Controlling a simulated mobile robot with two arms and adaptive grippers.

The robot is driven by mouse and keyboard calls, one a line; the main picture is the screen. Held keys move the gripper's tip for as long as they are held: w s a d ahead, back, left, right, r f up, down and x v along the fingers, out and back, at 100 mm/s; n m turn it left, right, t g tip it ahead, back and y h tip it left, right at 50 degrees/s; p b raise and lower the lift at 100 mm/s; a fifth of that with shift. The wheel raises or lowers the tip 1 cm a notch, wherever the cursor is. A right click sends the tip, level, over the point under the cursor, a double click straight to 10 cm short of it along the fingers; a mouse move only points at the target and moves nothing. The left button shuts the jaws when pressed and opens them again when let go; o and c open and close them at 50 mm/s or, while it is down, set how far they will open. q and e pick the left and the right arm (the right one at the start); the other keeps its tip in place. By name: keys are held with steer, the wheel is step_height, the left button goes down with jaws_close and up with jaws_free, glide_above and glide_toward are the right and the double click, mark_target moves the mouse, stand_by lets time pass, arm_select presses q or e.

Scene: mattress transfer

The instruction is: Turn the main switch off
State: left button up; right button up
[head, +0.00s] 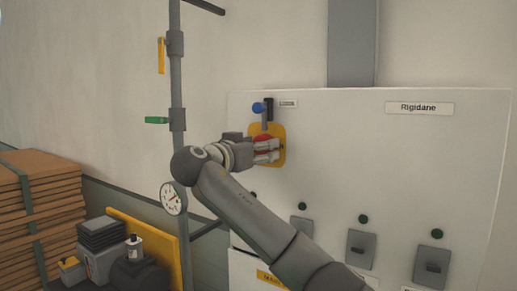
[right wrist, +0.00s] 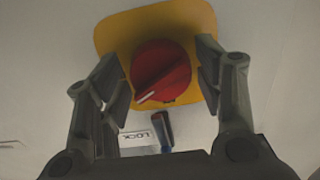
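The main switch is a round red knob (right wrist: 160,72) on a yellow plate (right wrist: 112,32), on a white cabinet. In the right wrist view its white mark points to the lower left. In the head view the red knob (head: 263,140) is partly hidden behind my gripper. My right gripper (head: 279,150) is at the switch. In the right wrist view its fingers (right wrist: 162,78) are apart, one on each side of the knob, with gaps visible. I cannot tell how deep they reach. My left gripper is not in view.
A blue-tipped lever (head: 259,107) and a small label (head: 288,104) are just above the switch. Several grey breaker handles (head: 361,248) sit lower right. A pipe (head: 177,90) with yellow and green handles and a gauge (head: 173,198) stands left. Stacked boards (head: 40,210) are far left.

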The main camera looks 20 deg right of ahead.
steer(key=c, duration=0.6)
steer(key=shift+s+n+b, duration=0.1)
steer(key=shift+n+b, duration=1.75)
steer(key=shift+n, duration=0.95)
steer(key=shift+r, duration=0.1)
steer(key=o, duration=1.1)
steer(key=shift+c, duration=0.2)
steer(key=v, duration=1.2)
